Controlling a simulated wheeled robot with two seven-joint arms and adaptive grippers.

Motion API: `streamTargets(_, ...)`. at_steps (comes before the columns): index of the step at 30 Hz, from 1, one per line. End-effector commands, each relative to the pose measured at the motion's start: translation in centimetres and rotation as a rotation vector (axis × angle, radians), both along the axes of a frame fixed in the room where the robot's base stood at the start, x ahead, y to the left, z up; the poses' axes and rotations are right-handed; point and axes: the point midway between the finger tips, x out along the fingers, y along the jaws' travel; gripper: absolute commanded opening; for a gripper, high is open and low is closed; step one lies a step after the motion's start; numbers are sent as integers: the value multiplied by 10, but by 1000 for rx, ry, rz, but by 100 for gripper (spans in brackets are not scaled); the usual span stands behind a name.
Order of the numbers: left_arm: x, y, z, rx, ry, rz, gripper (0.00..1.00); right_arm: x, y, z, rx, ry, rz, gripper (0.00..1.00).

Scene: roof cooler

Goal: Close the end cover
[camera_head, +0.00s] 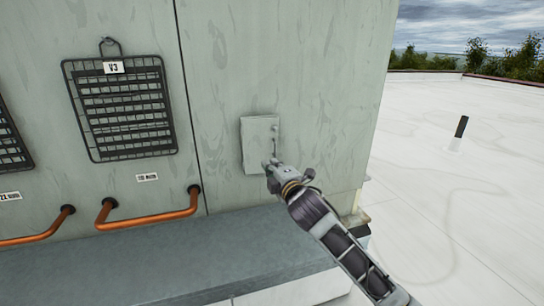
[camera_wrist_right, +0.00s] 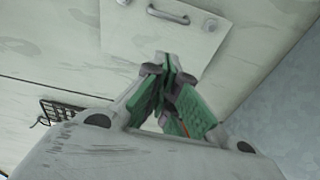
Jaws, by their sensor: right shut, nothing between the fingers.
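A small pale grey cover (camera_head: 257,137) sits on the cooler's wall, right of the panel seam. It looks nearly flat against the wall; I cannot tell if it is fully shut. It has a round knob and a small handle; in the right wrist view the cover (camera_wrist_right: 125,35) shows with its handle (camera_wrist_right: 168,14) at the top. My right gripper (camera_head: 269,165) is in front of the cover's lower right corner. In the wrist view its green-padded fingertips (camera_wrist_right: 174,62) are together and empty, over the cover's edge; contact is unclear. My left gripper is out of view.
The cooler wall (camera_head: 330,60) carries a wire-grille vent (camera_head: 120,108) tagged V3 and copper pipes (camera_head: 150,216) at left. A grey ledge (camera_head: 170,262) juts out below. Open white roof (camera_head: 460,190) lies right, with a short black-topped post (camera_head: 459,133).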

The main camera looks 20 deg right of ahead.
Motion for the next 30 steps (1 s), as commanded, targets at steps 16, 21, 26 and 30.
streamTargets(16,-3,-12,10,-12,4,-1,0,50,-8,1,-1,1,-2,0)
streamTargets(21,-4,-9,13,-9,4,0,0,61,-16,-1,-1,1,-1,0)
streamTargets(26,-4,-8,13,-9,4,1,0,65,-19,-1,0,0,1,0)
streamTargets(30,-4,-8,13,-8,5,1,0,66,-20,-1,0,0,1,0)
